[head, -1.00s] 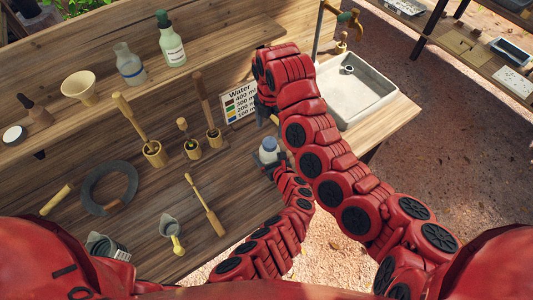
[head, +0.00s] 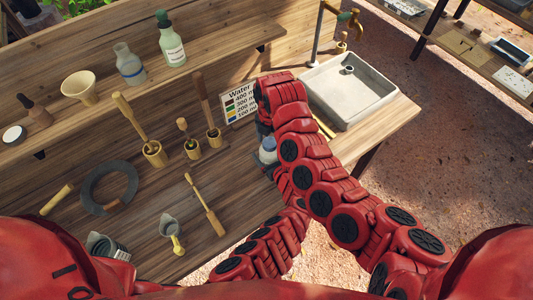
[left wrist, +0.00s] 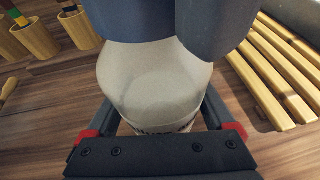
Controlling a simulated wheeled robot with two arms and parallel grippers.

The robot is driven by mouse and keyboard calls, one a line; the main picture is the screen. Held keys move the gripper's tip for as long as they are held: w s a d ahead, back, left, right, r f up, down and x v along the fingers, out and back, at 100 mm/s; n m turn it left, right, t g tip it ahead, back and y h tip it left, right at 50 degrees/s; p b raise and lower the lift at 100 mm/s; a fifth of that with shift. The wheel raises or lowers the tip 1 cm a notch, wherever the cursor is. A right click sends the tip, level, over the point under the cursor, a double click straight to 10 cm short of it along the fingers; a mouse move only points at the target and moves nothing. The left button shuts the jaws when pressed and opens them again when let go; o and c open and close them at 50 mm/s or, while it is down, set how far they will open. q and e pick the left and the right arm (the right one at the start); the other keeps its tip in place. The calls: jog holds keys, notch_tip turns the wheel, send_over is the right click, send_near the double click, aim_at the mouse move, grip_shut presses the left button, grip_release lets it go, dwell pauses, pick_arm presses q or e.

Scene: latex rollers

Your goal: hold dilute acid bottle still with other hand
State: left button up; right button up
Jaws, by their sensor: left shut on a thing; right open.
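The dilute acid bottle (head: 268,155), pale with a blue-grey cap, is held upright at the front of the bench, partly hidden by my arms. In the left wrist view its pale body (left wrist: 155,85) fills the space between the fingers of my left gripper (left wrist: 160,130), which is shut on it. A strip of dark print shows low on the bottle. My right gripper (head: 263,130) is open, pointing down just above and behind the bottle's cap. Dark blue-grey shapes cover the bottle's top in the left wrist view; I cannot tell whether the right gripper touches the cap.
A sink (head: 350,88) with a brass tap stands at the right. A water colour chart (head: 239,104) leans behind the bottle. Wooden holders (head: 193,150) with tools stand to the left. A wooden slatted rack (left wrist: 275,75) lies close beside the bottle. A green-capped bottle (head: 172,45) is on the shelf.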

aim_at(270, 142)
jog(key=c, duration=0.7)
jog(key=shift+o, duration=1.4)
jog(key=shift+c, duration=1)
jog(key=shift+r, duration=0.7)
jog(key=shift+r, duration=2.2)
pick_arm(q)
jog(key=o, duration=1.3)
jog(key=shift+c, duration=0.2)
jog(key=shift+s, duration=0.1)
